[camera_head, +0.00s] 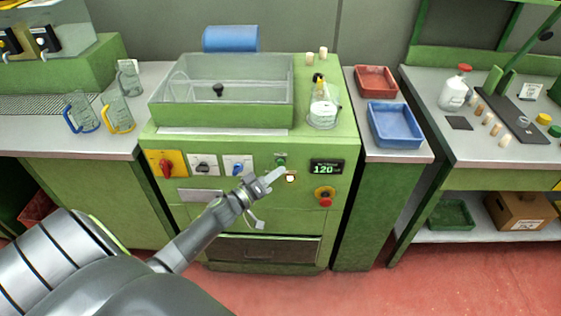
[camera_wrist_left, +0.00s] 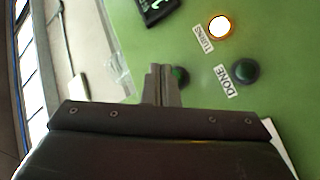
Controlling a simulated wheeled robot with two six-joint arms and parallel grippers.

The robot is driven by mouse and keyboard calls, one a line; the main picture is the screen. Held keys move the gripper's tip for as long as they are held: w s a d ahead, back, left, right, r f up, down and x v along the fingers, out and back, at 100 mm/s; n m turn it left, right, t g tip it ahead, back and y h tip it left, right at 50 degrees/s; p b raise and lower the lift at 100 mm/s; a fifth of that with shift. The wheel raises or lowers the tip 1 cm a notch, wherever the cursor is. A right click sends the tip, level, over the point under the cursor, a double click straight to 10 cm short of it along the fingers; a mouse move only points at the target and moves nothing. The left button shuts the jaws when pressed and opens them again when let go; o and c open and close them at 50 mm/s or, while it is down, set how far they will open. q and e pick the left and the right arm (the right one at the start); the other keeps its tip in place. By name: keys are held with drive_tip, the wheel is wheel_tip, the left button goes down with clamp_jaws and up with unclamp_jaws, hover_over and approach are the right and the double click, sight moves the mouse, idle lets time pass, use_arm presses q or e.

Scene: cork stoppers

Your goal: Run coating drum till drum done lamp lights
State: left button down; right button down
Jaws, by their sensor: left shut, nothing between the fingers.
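The green coating drum machine (camera_head: 170,213) stands in the middle with a clear-lidded box (camera_head: 220,115) on top. Its display (camera_head: 327,168) reads 120. My left gripper (camera_head: 276,175) is shut and empty at the panel, its tips in front of a green button (camera_wrist_left: 181,75) that they partly hide; I cannot tell whether they touch it. In the left wrist view a lamp (camera_wrist_left: 219,27) glows orange beside a label that seems to read TURNS. The lamp labelled DONE (camera_wrist_left: 246,72) is dark green and unlit. My right gripper is not in view.
The panel also has a red rotary switch (camera_head: 166,166), a grey switch (camera_head: 204,166), a blue switch (camera_head: 238,166) and a red stop button (camera_head: 325,202). Red (camera_head: 376,80) and blue (camera_head: 396,125) trays stand to the right, glass mugs (camera_head: 119,110) to the left.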

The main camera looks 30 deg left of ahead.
use_arm(q)
drive_tip(key=s+d+p, duration=0.1)
drive_tip(key=s, duration=0.2)
drive_tip(key=s+d+p, duration=0.1)
drive_tip(key=shift+s+d+p, duration=0.2)
drive_tip(key=shift+d+p, duration=0.15)
idle(0.9)
